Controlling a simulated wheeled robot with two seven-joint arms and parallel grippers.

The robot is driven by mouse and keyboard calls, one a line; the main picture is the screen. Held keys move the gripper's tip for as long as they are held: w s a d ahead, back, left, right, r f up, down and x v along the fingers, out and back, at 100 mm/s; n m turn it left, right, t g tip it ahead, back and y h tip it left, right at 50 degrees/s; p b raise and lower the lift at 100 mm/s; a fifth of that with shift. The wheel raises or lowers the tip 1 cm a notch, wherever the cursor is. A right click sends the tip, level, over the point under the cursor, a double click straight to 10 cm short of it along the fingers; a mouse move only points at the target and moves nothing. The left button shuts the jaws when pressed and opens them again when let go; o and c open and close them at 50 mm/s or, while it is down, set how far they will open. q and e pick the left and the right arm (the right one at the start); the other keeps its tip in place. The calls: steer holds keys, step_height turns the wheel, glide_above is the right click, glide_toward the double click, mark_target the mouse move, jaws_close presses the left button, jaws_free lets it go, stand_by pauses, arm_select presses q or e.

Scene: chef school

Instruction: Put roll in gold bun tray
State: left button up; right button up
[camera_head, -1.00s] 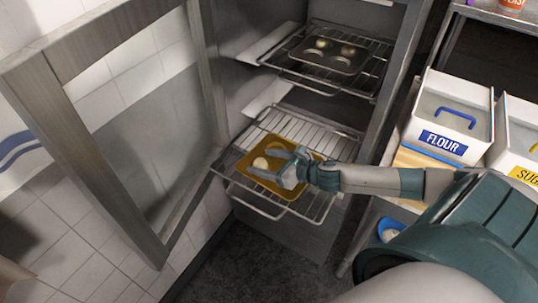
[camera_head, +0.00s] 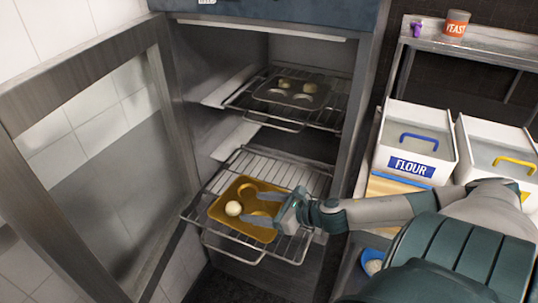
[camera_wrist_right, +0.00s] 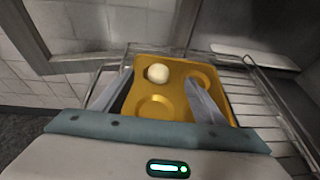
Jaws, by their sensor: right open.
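The gold bun tray (camera_head: 268,237) rests on the lower pulled-out oven rack. A pale round roll (camera_head: 233,208) sits in a cup on the tray's left side; the other cups I can see look empty. The tray (camera_wrist_right: 175,112) and the roll (camera_wrist_right: 158,73) also show in the right wrist view, the roll in the far left cup. My right gripper (camera_head: 254,206) reaches in from the right, low over the tray, with its fingers spread and nothing held. In the wrist view the roll lies just beyond the fingertips, apart from them. My left gripper is not in view.
A dark bun tray (camera_head: 291,94) with several rolls and cups stands on the upper rack (camera_head: 243,106). The open oven door (camera_head: 95,170) stands at left. A flour bin (camera_head: 412,145) and a second white bin (camera_head: 495,148) stand at right, a blue bowl (camera_head: 365,266) below them.

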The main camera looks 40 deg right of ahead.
steer(key=shift+v, duration=1.9)
